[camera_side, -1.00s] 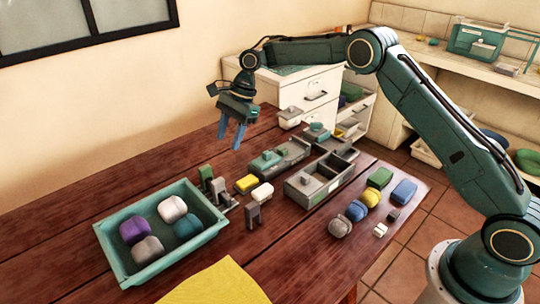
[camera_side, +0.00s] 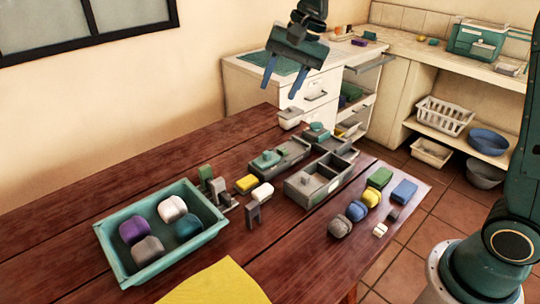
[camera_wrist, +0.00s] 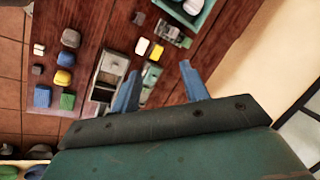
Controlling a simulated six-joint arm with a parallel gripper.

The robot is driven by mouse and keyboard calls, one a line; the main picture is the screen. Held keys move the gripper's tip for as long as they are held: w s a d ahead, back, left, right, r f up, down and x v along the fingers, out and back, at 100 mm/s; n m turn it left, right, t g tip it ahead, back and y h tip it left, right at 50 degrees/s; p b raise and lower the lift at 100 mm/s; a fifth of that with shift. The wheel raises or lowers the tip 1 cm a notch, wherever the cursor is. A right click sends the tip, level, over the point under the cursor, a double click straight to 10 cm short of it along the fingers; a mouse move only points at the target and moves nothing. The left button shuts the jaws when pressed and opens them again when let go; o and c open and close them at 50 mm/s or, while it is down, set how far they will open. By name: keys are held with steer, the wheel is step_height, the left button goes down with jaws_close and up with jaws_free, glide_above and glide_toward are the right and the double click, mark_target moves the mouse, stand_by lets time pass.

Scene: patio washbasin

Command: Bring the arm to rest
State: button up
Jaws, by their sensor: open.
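My gripper (camera_side: 280,78) is raised high above the back of the wooden table (camera_side: 150,167), in front of the white drawer cabinet in the side view. Its two blue fingers are apart with nothing between them. In the wrist view my gripper (camera_wrist: 158,85) also shows open and empty, with the table far below it. Most of my arm is outside the side view; only the lower part shows at the right edge.
A teal tray (camera_side: 112,259) holds several rounded blocks. Grey divided boxes (camera_side: 313,190), sponges and small blocks stand on the table's right half. A yellow cloth (camera_side: 222,286) lies at the front. A white drawer cabinet (camera_side: 297,92) and a counter (camera_side: 420,62) stand behind.

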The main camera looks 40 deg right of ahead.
steer(key=s+d+n+h, duration=0.1)
steer(key=s+d+n, duration=0.1)
steer(key=s, duration=0.7)
steer(key=s+d+f+n+t+h, duration=0.1)
steer(key=s+n, duration=0.3)
steer(key=s, duration=0.5)
steer(key=s+d+f+n+t, duration=0.1)
steer(key=s+d+n, duration=0.2)
steer(key=s, duration=0.7)
steer(key=shift+d+h, duration=0.35)
steer(key=shift+h, duration=0.05)
